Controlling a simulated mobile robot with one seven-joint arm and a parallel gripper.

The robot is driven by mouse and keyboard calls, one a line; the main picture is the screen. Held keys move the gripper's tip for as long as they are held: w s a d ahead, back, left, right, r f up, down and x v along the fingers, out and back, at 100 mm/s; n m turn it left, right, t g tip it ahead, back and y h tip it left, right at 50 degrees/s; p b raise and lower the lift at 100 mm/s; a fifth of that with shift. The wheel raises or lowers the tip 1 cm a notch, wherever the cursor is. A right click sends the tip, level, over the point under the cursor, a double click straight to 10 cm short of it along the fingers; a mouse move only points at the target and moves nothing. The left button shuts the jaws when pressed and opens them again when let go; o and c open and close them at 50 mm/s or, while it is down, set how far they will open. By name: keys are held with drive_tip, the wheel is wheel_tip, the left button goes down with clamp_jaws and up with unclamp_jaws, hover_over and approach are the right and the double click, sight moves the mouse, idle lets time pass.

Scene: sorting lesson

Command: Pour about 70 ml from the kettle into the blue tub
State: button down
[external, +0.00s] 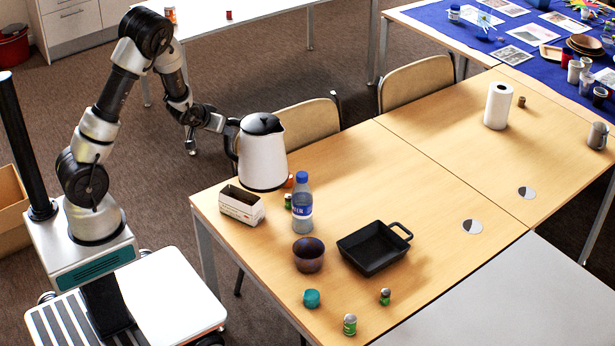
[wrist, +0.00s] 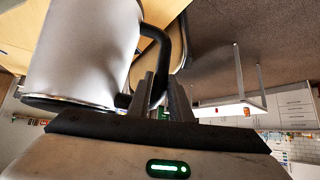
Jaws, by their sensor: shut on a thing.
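The white kettle (external: 262,160) with a black lid and handle is upright over the near-left end of the wooden table; I cannot tell whether its base touches the top. My gripper (external: 232,135) is shut on its black handle, on the kettle's left side. In the wrist view the kettle's pale body (wrist: 85,50) fills the upper left, and the fingers (wrist: 163,90) close on the handle (wrist: 158,48). A small blue-green tub (external: 312,298) stands near the table's front edge, apart from the kettle; its inside is not clear.
Between kettle and tub stand a blue-labelled bottle (external: 302,205), a dark bowl (external: 308,256), small jars and a white box (external: 241,205). A black square pan (external: 372,250) is to the right. Two green jars (external: 349,324) (external: 385,297) flank the tub's right. The table's middle is clear.

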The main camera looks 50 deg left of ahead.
drive_tip(key=s+d+m+h+p, duration=0.2)
drive_tip(key=s+d, duration=0.4)
drive_tip(key=d, duration=0.5)
drive_tip(key=shift+m+t+p, duration=0.4)
drive_tip(key=shift+p, duration=0.15)
drive_tip(key=shift+d, duration=0.1)
